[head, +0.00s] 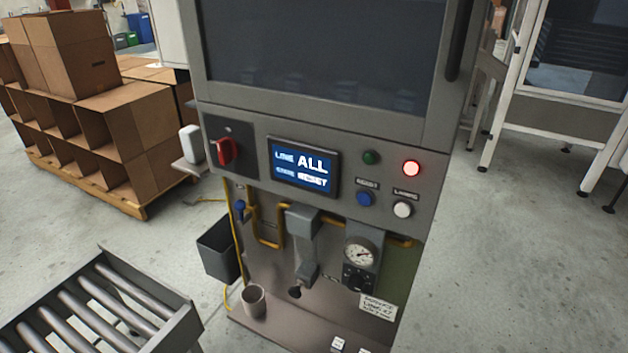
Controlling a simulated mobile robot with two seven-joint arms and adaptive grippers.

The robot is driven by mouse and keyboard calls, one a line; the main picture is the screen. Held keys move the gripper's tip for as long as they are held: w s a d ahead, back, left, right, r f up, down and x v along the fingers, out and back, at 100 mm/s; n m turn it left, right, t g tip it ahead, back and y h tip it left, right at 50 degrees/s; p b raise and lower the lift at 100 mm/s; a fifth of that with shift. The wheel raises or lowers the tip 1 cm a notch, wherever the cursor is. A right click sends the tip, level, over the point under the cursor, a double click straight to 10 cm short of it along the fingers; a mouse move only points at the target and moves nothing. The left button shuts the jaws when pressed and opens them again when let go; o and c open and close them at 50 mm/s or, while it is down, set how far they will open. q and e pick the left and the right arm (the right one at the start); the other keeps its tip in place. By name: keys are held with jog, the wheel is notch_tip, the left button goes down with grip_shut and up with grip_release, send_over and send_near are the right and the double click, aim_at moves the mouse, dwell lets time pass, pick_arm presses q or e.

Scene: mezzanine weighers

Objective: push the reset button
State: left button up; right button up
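A grey machine panel (240,131) stands in front of me. A blue button (366,199) sits on its right part under a small label that seems to read RESET. A white button (403,209) is just to its right, under another small label. Above them are a dark green lamp or button (371,157) and a brightly lit red lamp (411,168). A small screen (304,168) left of the buttons shows blue and white text that includes "ALL". Neither gripper shows in the head view, and nothing covers the blue button.
A red rotary switch (226,150) sits at the panel's left. Below are a pressure gauge (359,254), pipes, and a cup (253,301) on a ledge. A roller conveyor (180,327) stands front left, stacked cardboard boxes (115,108) behind. The floor (500,260) at right is clear.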

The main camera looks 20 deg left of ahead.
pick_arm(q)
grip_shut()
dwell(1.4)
